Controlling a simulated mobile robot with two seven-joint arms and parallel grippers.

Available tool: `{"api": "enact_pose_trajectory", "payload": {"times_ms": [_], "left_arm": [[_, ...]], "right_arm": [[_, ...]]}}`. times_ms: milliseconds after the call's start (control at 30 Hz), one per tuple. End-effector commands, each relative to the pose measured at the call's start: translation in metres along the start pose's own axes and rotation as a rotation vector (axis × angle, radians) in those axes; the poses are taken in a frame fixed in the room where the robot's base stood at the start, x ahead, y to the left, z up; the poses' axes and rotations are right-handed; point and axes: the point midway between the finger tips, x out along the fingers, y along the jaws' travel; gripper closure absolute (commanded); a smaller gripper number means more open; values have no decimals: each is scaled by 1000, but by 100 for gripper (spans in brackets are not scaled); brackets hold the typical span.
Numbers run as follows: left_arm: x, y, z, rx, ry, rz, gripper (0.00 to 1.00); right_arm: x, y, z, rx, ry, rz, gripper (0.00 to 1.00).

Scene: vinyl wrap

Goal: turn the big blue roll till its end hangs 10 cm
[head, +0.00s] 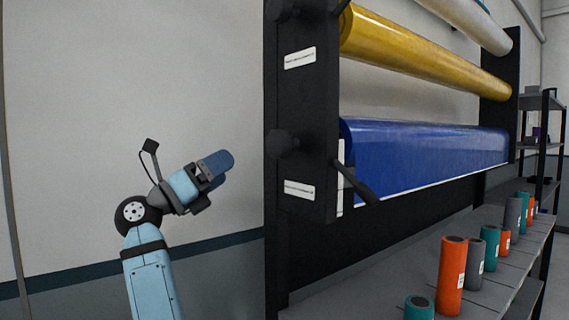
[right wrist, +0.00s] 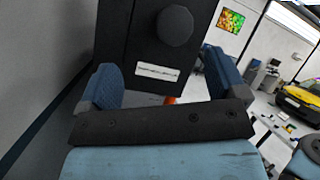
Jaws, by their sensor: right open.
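The big blue roll (head: 430,155) lies across the black rack in the head view, below a yellow roll. Its flat lower part has a thin white bottom edge. A dark crank handle (head: 356,183) sticks out at its near end. My right gripper (head: 221,161) is left of the rack, apart from roll and crank. In the right wrist view its two blue fingers (right wrist: 165,82) are spread with nothing held; the rack's black end plate (right wrist: 137,40) shows beyond them. My left gripper is not in view.
A yellow roll (head: 430,55) and a pale roll (head: 470,22) sit above. Several small orange, teal and grey rolls stand on the shelf (head: 400,275) below. A round black knob (right wrist: 175,26) projects from the end plate. The wall side at left is free.

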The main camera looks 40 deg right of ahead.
Motion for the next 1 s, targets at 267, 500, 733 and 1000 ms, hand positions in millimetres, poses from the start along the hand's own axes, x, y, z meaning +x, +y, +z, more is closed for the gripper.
{"api": "enact_pose_trajectory", "payload": {"times_ms": [267,500,733,1000], "left_arm": [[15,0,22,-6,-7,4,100],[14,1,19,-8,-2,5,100],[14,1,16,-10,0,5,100],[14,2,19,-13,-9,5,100]], "right_arm": [[20,-36,20,230,359,127,10],[29,-42,23,267,426,157,10],[64,-34,8,266,424,152,10],[115,-23,-14,265,422,152,10]]}}
